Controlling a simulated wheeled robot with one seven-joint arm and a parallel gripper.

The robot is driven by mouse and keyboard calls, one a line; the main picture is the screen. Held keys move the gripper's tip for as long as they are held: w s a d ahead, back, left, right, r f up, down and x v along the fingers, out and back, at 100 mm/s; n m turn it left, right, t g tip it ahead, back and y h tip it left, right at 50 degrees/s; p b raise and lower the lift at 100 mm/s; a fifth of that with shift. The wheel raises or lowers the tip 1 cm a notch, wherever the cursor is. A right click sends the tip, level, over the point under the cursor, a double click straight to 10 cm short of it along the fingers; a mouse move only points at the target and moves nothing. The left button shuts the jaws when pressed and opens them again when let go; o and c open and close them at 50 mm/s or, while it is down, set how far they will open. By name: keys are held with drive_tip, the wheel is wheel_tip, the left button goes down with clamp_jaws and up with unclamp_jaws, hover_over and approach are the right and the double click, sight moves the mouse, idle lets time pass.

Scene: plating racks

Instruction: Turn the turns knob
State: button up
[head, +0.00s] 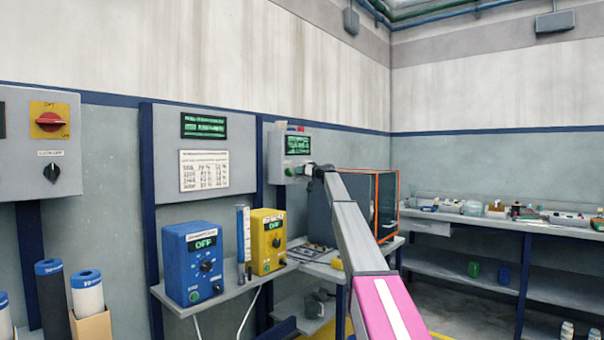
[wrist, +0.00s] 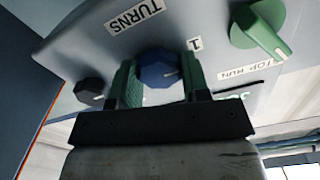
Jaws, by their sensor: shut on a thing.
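The turns knob (wrist: 161,74) is a round dark blue knob with a pale pointer mark, on a light grey panel in the wrist view. The "TURNS" label (wrist: 133,17) is beside it and reads upside-down or tilted. My gripper (wrist: 159,62) has its green fingers on both sides of the knob and is shut on it. In the head view my arm reaches to the grey wall box with a green display (head: 297,144), and my gripper (head: 316,173) is at its front. The knob itself is hidden there.
In the wrist view, a green knob (wrist: 258,27) marked stop/run sits right of my fingers and a small black knob (wrist: 89,91) sits left. An orange-edged glass case (head: 375,205) stands close behind my arm. Blue (head: 193,265) and yellow (head: 268,240) boxes stand on a shelf.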

drive_tip(key=shift+m, duration=0.4)
drive_tip(key=m, duration=2.2)
drive_tip(key=shift+d+f+m, duration=0.1)
drive_tip(key=shift+f+m, duration=0.3)
drive_tip(key=o, duration=0.9)
